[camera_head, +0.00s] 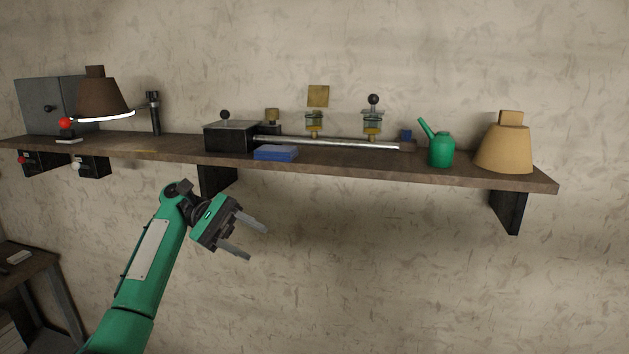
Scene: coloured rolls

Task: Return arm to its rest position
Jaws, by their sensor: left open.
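My left gripper (258,243) is open and empty, at the end of my green left arm (151,250) that comes in from the bottom left. It hangs in the air below the front edge of the wall shelf (345,163), with its two grey fingers apart and pointing right. Nothing is between the fingers. My right gripper is not in view.
On the shelf stand a dark lamp shade (100,97), a black box (230,137), a blue block (275,153), a green watering can (440,149) and a tan shade (503,147). A dark bracket (508,210) hangs at right. Open space lies right of the gripper.

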